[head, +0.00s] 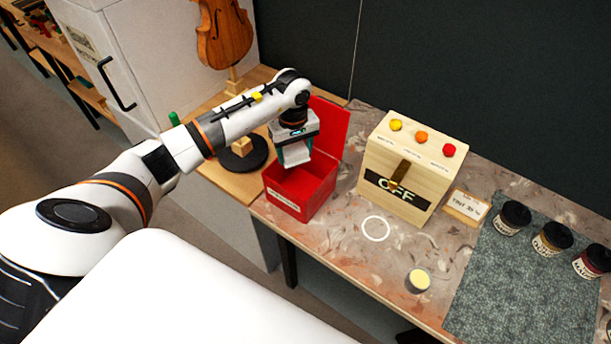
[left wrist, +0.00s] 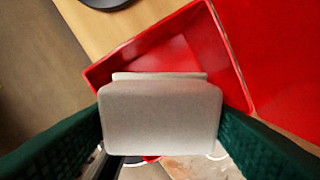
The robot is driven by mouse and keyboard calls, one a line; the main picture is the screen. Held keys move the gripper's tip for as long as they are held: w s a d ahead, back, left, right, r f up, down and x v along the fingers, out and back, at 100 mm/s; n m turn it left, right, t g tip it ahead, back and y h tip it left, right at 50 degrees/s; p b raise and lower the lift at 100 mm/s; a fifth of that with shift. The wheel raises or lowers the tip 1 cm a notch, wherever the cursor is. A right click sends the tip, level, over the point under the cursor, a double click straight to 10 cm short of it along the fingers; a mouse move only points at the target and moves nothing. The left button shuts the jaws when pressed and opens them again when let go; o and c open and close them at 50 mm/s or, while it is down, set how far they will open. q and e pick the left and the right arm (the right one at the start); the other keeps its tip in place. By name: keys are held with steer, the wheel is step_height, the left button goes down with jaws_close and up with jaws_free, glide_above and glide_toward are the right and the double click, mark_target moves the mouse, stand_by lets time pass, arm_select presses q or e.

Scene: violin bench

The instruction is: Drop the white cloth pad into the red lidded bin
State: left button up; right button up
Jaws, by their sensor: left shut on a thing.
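The red bin (head: 287,195) stands near the left end of the bench with its red lid (head: 332,127) raised at the back. My left gripper (head: 296,157) is over the bin's opening, pointing down. It is shut on the white cloth pad (head: 298,156). In the left wrist view the pad (left wrist: 160,118) sits between the two green fingers, with the open red bin (left wrist: 165,50) below and beyond it. The pad hides part of the bin's inside. My right gripper is in neither view.
A wooden box with coloured buttons and an OFF label (head: 408,170) stands right of the bin. A violin (head: 224,35) on a stand is behind left. A small pale-topped cup (head: 418,281) and several dark-lidded jars (head: 512,217) are to the right. A white ring (head: 376,229) marks bare bench.

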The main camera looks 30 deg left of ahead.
mark_target(294, 164)
arm_select(q)
steer(key=f, duration=0.1)
steer(key=f+b, duration=0.1)
steer(key=f, duration=0.2)
steer(key=shift+s+b, duration=0.35)
steer(key=shift+b, duration=0.05)
steer(key=shift+w+f, duration=0.1)
steer(key=shift+f, duration=0.35)
steer(key=o, duration=0.9)
steer(key=shift+o, duration=0.7)
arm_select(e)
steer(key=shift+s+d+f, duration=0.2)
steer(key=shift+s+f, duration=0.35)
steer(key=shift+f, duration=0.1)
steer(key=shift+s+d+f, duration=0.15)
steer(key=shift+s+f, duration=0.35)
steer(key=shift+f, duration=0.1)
